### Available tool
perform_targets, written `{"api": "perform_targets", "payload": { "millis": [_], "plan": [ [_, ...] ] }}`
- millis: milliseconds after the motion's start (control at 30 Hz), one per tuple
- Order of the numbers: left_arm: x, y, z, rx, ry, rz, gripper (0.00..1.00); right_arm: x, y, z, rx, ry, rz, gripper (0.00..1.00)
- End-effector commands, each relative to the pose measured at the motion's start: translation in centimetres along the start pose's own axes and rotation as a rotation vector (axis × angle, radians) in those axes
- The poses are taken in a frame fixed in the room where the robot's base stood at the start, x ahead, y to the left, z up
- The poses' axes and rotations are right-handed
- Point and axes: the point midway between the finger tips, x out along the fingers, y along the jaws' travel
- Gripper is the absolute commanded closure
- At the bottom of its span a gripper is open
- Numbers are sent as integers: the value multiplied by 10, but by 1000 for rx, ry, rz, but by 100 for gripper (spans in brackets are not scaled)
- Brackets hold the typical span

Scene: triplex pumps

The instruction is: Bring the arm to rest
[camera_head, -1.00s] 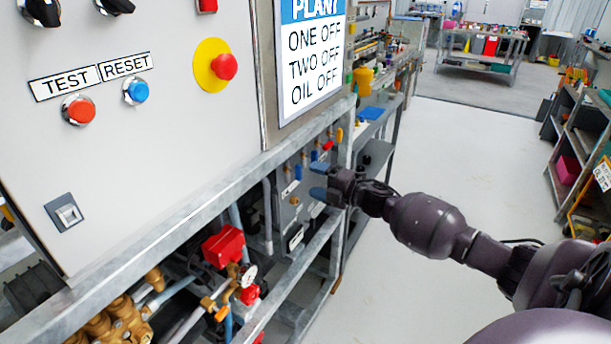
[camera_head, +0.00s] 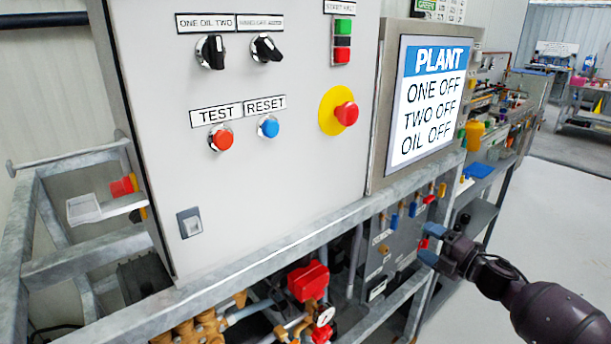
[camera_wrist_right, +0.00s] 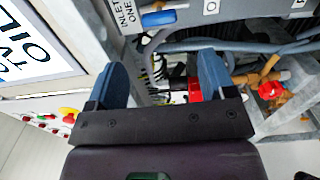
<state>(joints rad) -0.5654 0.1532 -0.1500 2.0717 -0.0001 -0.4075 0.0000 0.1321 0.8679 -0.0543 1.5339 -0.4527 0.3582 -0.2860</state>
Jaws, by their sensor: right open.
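My right arm (camera_head: 556,310) comes in from the lower right of the head view. Its gripper (camera_head: 429,244) is in front of the lower valve panel, below the display screen. In the right wrist view the two blue fingers of the right gripper (camera_wrist_right: 160,88) stand wide apart with nothing held between them. Pipes and a red fitting (camera_wrist_right: 195,90) show beyond the fingers. I cannot tell whether the fingers touch the panel. My left gripper is in neither view.
A grey control cabinet (camera_head: 290,185) carries knobs and buttons. A screen (camera_head: 428,100) reads PLANT, ONE OFF, TWO OFF, OIL OFF. A metal frame rail (camera_head: 290,262) runs below, above brass and red pump parts (camera_head: 308,281). Open floor (camera_head: 560,215) lies to the right.

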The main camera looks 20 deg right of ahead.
Motion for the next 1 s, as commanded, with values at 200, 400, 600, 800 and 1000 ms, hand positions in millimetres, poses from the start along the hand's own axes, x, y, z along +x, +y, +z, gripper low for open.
{"api": "perform_targets", "payload": {
  "millis": [200, 400, 600, 800, 1000],
  "plan": [
    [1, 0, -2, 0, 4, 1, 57, 0, -1, 9, 57, -61, -10, 23],
    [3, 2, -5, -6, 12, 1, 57, 9, 6, 1, 234, -169, 12, 23],
    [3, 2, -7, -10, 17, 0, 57, -4, -33, -47, 535, -282, -9, 23],
    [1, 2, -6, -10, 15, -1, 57, -42, -88, -118, 876, -406, -75, 23],
    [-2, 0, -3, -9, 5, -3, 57, -101, -137, -208, 1240, -550, -157, 23]
  ]
}}
